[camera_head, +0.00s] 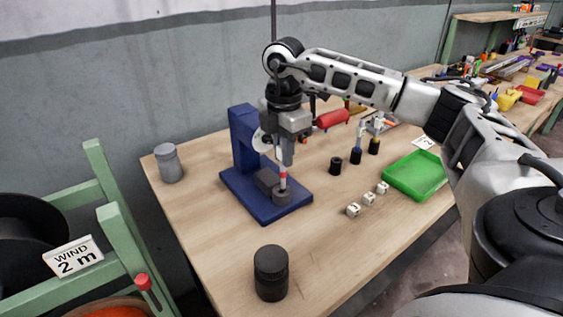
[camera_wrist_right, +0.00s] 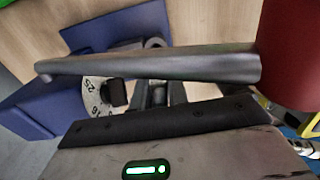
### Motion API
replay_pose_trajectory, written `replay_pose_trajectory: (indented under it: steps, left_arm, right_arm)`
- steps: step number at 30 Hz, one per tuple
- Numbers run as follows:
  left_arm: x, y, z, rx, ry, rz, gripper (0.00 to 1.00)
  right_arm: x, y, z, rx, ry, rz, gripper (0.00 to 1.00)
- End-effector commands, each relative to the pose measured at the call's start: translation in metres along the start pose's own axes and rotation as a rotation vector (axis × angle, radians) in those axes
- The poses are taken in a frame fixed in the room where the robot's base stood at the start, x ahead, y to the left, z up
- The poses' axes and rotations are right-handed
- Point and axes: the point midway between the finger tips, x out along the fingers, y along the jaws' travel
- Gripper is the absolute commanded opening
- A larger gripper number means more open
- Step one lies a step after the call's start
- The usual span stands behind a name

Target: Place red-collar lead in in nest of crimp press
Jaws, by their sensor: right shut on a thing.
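The red-collar lead (camera_head: 283,174) is a thin pale piece with a red band, standing about upright. My right gripper (camera_head: 286,158) is above the crimp press, shut on the upper part of the lead. The lead's lower end is at the dark round nest (camera_head: 282,196) on the blue base of the crimp press (camera_head: 240,146); I cannot tell how deep it sits. In the right wrist view the press's grey lever (camera_wrist_right: 160,66) crosses in front and hides most of the grip. My left gripper is not in view.
The lever's red handle (camera_head: 332,119) sticks out right, close to my right wrist. A green tray (camera_head: 414,176), small numbered white blocks (camera_head: 369,199) and dark cylinders (camera_head: 336,165) are to the right. A black jar (camera_head: 270,273) stands in front, a grey jar (camera_head: 168,163) at left.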

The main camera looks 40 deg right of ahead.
Motion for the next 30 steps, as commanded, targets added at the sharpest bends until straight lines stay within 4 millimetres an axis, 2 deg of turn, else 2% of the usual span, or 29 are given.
replay_pose_trajectory:
  steps: [3, 9, 26, 27, 28, 30]
  left_arm:
    - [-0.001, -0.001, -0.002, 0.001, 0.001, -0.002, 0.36]
    - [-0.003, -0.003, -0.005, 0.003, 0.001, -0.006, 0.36]
    - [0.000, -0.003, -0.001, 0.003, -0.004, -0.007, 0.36]
    - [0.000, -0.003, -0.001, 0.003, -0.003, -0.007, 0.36]
    - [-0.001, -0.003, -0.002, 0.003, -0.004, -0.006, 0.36]
    - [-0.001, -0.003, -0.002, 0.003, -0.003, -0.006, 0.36]
  right_arm:
    - [0.011, 0.009, -0.001, 0.000, -0.001, -0.002, 0.00]
    - [0.037, 0.007, 0.000, 0.000, -0.001, -0.002, 0.00]
    - [0.050, 0.007, 0.000, 0.000, 0.000, -0.001, 0.00]
    - [0.050, 0.007, 0.000, 0.000, -0.001, -0.002, 0.19]
    - [0.050, 0.007, 0.000, 0.000, -0.001, -0.003, 0.25]
    - [0.051, 0.006, 0.000, -0.001, -0.002, -0.005, 0.25]
